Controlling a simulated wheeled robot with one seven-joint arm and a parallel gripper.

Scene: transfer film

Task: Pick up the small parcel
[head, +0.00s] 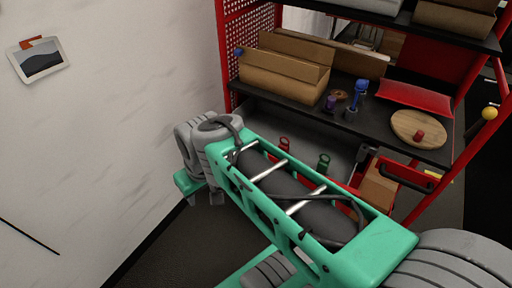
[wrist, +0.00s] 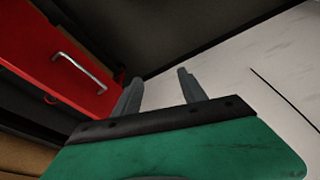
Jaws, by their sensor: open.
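No thing in view is plainly the small parcel. A brown cardboard box (head: 378,188) stands low at the right in the head view, partly hidden behind red and black parts; I cannot tell whether it is the parcel. My gripper (wrist: 160,88) shows in the wrist view with its two grey fingers apart and nothing between them. In the head view my green arm reaches left, and its fingers are not clear. A brown surface (wrist: 22,155) shows at the lower left of the wrist view; I cannot tell what it is.
A white wall (head: 110,130) is close on the left. A red panel with a metal handle (wrist: 85,72) is left of my fingers.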

